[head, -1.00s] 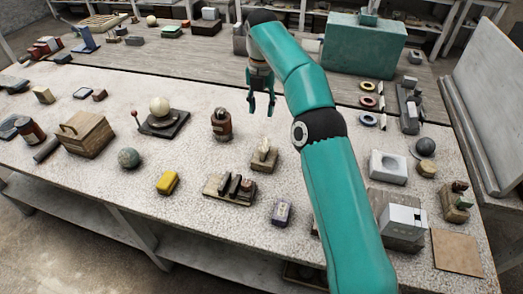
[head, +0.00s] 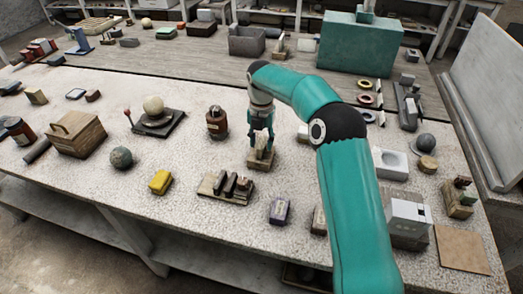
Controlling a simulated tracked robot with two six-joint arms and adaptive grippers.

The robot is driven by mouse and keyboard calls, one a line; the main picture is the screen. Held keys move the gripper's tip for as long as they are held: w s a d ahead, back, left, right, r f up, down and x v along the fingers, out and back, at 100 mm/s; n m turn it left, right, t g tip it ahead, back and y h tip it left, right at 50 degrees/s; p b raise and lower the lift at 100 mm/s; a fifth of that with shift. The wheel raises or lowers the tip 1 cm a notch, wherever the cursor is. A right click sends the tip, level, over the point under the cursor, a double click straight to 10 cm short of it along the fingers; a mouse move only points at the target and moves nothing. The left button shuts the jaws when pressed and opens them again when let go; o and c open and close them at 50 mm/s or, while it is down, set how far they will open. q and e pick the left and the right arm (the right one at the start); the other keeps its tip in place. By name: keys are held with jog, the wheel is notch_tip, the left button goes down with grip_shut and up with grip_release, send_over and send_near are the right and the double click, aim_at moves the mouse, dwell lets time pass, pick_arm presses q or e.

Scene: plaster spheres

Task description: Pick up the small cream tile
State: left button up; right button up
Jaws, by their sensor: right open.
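A small cream piece, which looks like the tile, stands upright in a wooden block (head: 262,163) near the middle of the table. My right gripper (head: 262,146) is directly over this block with its fingers pointing down. The fingers are open and stand close about the cream piece, partly covering it; I cannot tell whether they touch it. My left gripper is not in view.
A wooden rack with dark slabs (head: 227,186) and a purple-grey block (head: 279,211) are in front. A yellow block (head: 160,182) lies further left. A white block with a round hollow (head: 390,163) is right.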

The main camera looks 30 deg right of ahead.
jog(key=shift+f, duration=0.55)
grip_shut()
jog(key=shift+r, duration=0.2)
